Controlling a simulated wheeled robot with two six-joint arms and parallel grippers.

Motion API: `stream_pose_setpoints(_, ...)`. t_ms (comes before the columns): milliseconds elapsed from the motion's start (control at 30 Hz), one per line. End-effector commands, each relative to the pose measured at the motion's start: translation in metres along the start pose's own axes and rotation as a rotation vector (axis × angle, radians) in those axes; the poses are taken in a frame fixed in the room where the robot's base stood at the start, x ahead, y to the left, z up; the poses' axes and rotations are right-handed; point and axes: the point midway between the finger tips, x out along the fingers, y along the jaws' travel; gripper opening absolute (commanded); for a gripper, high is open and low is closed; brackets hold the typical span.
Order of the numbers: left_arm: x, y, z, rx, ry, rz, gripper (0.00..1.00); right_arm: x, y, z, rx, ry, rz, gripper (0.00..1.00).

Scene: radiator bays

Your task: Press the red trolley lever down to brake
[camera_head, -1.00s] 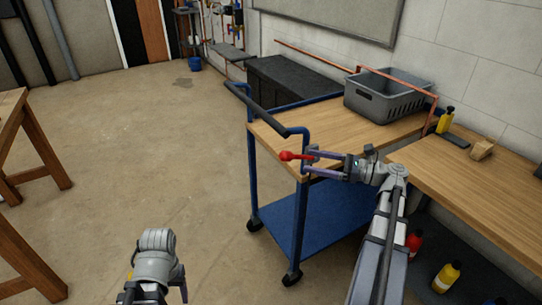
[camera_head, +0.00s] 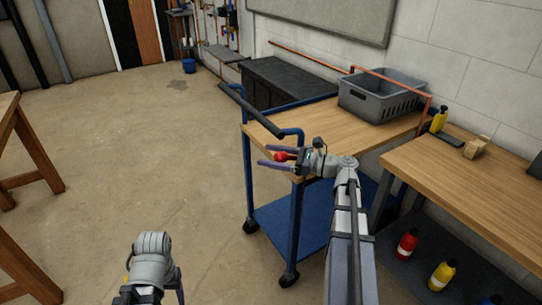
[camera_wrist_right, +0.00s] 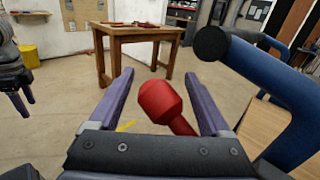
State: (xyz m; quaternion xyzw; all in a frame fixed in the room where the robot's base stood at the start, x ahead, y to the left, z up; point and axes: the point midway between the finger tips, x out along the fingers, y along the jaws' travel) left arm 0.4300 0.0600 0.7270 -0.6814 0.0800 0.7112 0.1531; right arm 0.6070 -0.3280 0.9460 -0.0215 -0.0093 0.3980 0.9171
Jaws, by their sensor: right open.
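The blue trolley (camera_head: 293,228) with a wooden top stands at centre. Its red lever (camera_head: 282,156) sits at the near corner, below the dark push handle (camera_head: 250,110). My right gripper (camera_head: 264,155) is open, with one finger on each side of the red knob. In the right wrist view the knob (camera_wrist_right: 160,101) and part of its red stem show between the spread purple fingers (camera_wrist_right: 165,95). I see no clear contact with either finger. The stem is largely hidden by my gripper in the head view. My left gripper (camera_head: 180,290) is low in the head view, partly cut off.
A grey crate (camera_head: 380,97) stands at the back of the trolley top. A wooden workbench (camera_head: 470,190) is at the right, with bottles beneath it. A wooden table (camera_head: 30,150) is at the far left. The floor between is clear.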

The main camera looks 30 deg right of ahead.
Motion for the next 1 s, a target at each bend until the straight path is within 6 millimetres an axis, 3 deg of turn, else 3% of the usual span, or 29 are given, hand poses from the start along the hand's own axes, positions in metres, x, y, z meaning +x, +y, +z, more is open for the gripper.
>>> stream_pose_setpoints(267,0.0000,0.0000,0.0000,0.000,0.000,0.000,0.64,0.0010,0.0000,0.0000,0.000,0.000,0.000,0.80)
stream_pose_setpoints(1000,0.0001,0.0000,0.0000,0.000,0.000,0.000,0.64,0.0007,0.0004,-0.0003,0.001,0.001,0.000,0.00)
